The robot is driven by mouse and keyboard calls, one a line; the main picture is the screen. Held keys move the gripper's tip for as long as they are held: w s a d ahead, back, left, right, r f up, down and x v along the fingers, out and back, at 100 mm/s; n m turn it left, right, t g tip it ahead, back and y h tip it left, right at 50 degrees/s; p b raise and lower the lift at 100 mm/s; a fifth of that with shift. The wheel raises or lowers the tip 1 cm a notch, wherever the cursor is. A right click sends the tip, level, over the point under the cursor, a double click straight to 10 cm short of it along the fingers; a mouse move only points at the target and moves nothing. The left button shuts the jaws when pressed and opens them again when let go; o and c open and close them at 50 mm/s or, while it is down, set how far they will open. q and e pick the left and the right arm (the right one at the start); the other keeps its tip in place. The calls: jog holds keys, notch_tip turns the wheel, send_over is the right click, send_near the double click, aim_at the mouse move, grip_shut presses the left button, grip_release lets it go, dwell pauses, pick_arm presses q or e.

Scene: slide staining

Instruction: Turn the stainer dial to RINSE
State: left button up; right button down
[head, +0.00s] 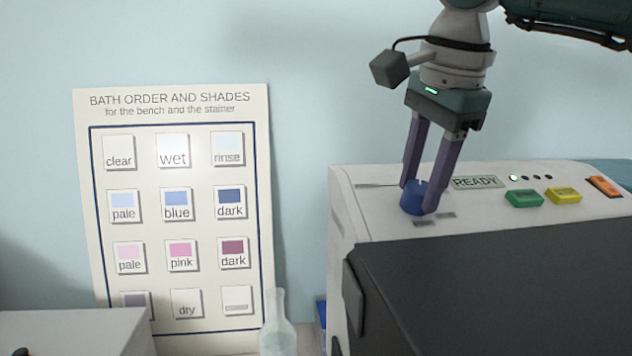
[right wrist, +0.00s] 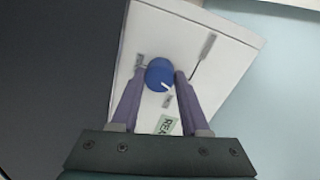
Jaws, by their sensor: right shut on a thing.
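The stainer (head: 340,215) is a white machine with a dark front cover, standing at the right in the head view. Its blue dial (head: 412,200) sits on the top panel, left of the READY display (head: 477,182). My right gripper (head: 418,195) reaches down from above with its purple fingers shut on the dial. In the right wrist view the dial (right wrist: 159,74) is between the fingertips, and its white pointer mark shows on the side toward the gripper. Small labels around the dial are too small to read. My left gripper is not in view.
Right of the display are indicator lights, one lit, a green button (head: 524,198), a yellow button (head: 563,195) and an orange switch (head: 604,186). A bath order chart (head: 262,200) leans on the wall at left. A clear bottle (head: 278,330) stands before it.

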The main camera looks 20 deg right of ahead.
jog(key=n, duration=0.3)
jog(key=shift+a+n, duration=0.1)
jog(key=shift+n, duration=0.5)
jog(key=shift+c, duration=2)
grip_release()
jog(key=p+v, duration=0.5)
jog(key=v, duration=0.5)
jog(key=shift+p, duration=0.35)
